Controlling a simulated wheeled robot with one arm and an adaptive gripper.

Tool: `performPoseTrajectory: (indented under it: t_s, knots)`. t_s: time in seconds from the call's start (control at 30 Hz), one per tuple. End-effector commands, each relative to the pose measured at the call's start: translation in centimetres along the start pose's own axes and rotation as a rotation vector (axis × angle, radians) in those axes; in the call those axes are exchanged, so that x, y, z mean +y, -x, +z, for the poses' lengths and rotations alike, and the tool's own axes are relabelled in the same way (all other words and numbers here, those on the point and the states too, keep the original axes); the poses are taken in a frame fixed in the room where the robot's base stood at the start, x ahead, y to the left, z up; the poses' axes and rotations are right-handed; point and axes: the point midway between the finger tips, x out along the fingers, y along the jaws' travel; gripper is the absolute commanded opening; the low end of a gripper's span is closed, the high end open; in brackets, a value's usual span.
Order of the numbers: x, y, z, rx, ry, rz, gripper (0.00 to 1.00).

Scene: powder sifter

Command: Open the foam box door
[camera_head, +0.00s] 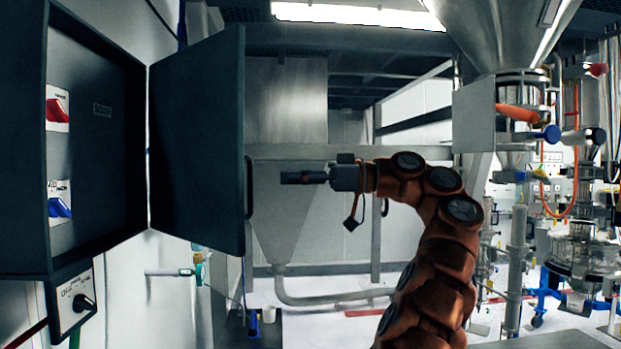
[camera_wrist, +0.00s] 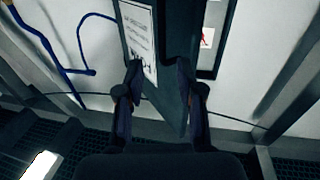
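The dark foam box (camera_head: 95,160) is on the wall at the left of the head view. Its door (camera_head: 198,140) stands wide open, swung out to the right, with a thin handle (camera_head: 249,187) at its free edge. My gripper (camera_head: 284,178) is to the right of that edge, pointing left, with a visible gap to the handle. In the wrist view the door (camera_wrist: 176,60) is seen nearly edge-on, beyond and between the spread fingers of my gripper (camera_wrist: 162,85). The gripper is open and appears empty.
Inside the box are a red switch (camera_head: 57,108) and a blue switch (camera_head: 59,198). A small knob panel (camera_head: 74,300) is below the box. A steel hopper (camera_head: 285,200) stands behind my gripper. Pipes and vessels (camera_head: 585,255) fill the right side.

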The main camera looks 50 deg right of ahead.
Motion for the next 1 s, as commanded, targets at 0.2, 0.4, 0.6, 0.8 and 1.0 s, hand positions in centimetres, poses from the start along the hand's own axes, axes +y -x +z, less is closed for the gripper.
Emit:
performPoseTrajectory:
  t_s: [0.2,0.4,0.6,0.8,1.0]
  knots:
    - [0.1,1.4,0.0,-0.001,0.001,0.005,0.37]
    - [0.1,2.4,0.0,-0.001,0.000,0.003,0.37]
    - [0.1,2.9,0.1,0.001,-0.001,0.001,0.37]
    - [0.1,2.9,0.0,0.001,-0.001,0.001,0.37]
    - [0.0,2.9,0.0,0.001,-0.002,-0.001,0.29]
